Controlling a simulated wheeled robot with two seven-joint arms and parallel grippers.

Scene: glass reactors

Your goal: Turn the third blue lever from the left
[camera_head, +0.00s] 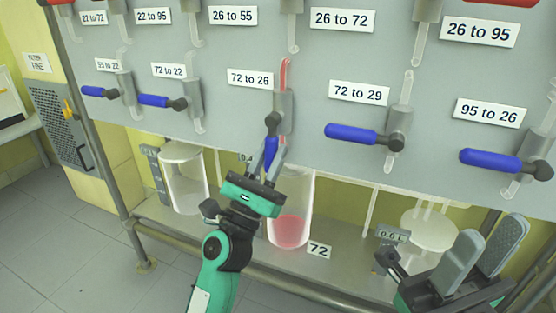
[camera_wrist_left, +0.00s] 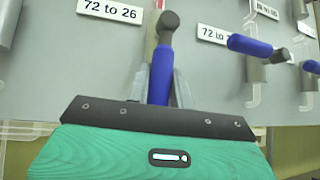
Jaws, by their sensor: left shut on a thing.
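The third blue lever from the left (camera_head: 270,143) is on the valve under the label "72 to 26" (camera_head: 250,78). Its handle points down, while the other blue levers lie roughly level. My left gripper (camera_head: 264,165) is shut on this handle. In the left wrist view the blue handle (camera_wrist_left: 160,77) stands between the two grey fingers, with its dark pivot end above. Red liquid shows in the tube (camera_head: 285,75) above this valve. My right gripper (camera_head: 490,247) is at the lower right, its two grey fingers apart, with nothing between them.
Blue levers (camera_head: 98,92) and (camera_head: 162,101) are on the left, and others (camera_head: 350,133) and (camera_head: 490,160) on the right. A glass vessel (camera_head: 291,225) with red liquid stands below, beside the "72" label. An empty vessel (camera_head: 186,185) stands left of it. A metal rail (camera_head: 290,283) runs in front.

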